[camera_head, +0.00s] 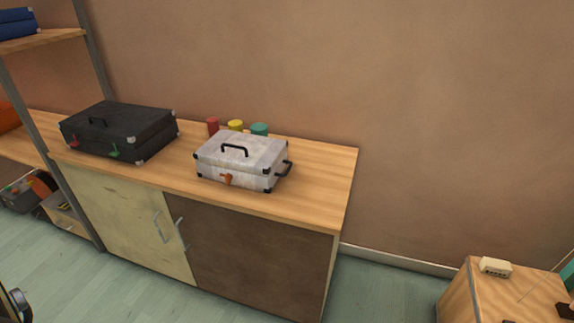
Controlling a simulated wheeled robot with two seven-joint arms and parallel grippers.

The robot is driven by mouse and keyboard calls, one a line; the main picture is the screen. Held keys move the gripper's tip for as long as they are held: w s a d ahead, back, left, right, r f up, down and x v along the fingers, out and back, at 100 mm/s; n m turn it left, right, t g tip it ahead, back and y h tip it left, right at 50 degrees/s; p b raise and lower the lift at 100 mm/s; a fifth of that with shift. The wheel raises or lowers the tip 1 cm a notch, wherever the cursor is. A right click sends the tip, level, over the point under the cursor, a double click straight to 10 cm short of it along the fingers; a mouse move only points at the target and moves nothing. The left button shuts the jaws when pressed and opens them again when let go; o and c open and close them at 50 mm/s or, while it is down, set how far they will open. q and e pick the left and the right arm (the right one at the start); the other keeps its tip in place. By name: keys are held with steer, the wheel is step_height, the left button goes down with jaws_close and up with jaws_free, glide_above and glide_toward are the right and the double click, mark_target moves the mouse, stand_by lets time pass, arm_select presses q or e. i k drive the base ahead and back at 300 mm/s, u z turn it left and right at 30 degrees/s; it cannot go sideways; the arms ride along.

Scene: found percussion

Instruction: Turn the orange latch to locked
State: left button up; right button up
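A white case (236,159) with black corners and a black top handle stands shut on the wooden cabinet top. An orange latch (228,180) sits on its front face, near the middle. The latch is small here, and I cannot tell its exact turn. A second black handle (287,168) is on the case's right side. A black case (122,126) stands to the left, with a red latch (74,142) and a green latch (114,150) on its front. Neither of my grippers can be made out in this view.
Red (213,126), yellow (235,125) and green (259,129) cylinders stand behind the white case. The cabinet top (325,180) is clear to its right. Metal shelving (88,48) rises at the left. A low wooden unit (510,298) stands at lower right; the floor between is open.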

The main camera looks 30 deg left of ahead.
mark_target(228, 177)
steer(key=u, duration=0.25)
steer(key=i, duration=1.25)
steer(key=u, duration=0.85)
